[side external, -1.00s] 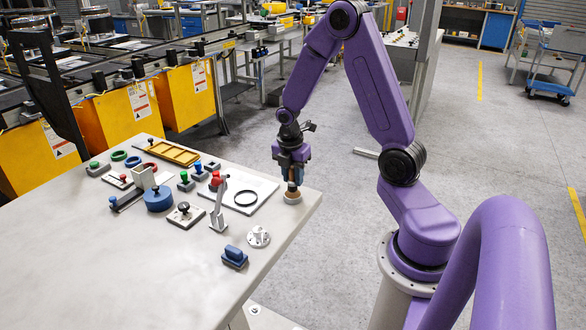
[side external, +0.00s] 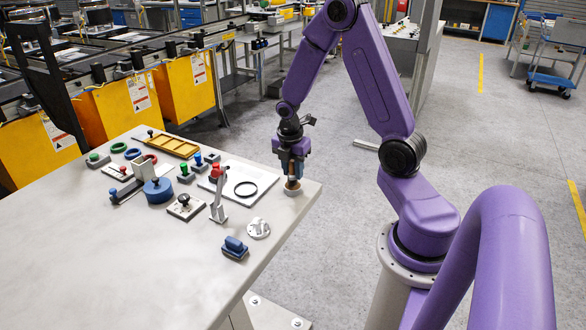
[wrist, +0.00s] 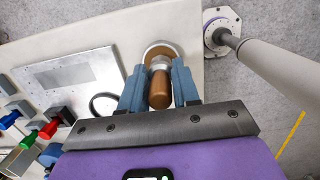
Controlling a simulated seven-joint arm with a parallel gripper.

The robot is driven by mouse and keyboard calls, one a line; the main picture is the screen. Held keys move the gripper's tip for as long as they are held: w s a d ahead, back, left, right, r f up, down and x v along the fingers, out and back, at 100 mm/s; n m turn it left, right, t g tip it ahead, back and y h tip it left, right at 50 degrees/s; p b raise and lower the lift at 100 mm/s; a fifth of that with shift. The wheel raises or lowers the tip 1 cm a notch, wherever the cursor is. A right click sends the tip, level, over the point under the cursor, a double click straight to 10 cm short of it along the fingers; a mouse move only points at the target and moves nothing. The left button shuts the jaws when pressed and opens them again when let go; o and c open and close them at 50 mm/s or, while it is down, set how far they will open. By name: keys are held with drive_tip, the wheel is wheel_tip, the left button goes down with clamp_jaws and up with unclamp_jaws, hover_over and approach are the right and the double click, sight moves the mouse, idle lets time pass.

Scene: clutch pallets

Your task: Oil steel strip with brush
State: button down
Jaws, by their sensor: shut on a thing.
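My gripper (side external: 292,170) is over the table's right corner, its blue fingers pointing down. In the wrist view my gripper (wrist: 159,88) is shut on the brown wooden handle of the brush (wrist: 160,88). A metal collar shows below the handle, over a round, pale-rimmed base or pot (wrist: 148,50); bristles are hidden. In the side view the brush (side external: 291,169) looks upright and its lower end meets the round base (side external: 293,190). I cannot tell whether it is lifted.
The front left of the table is clear.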

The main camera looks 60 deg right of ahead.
drive_tip(key=c, duration=1.9)
unclamp_jaws()
drive_tip(key=shift+f, duration=0.6)
drive_tip(key=shift+r, duration=0.1)
clamp_jaws()
drive_tip(key=shift+r, duration=3.5)
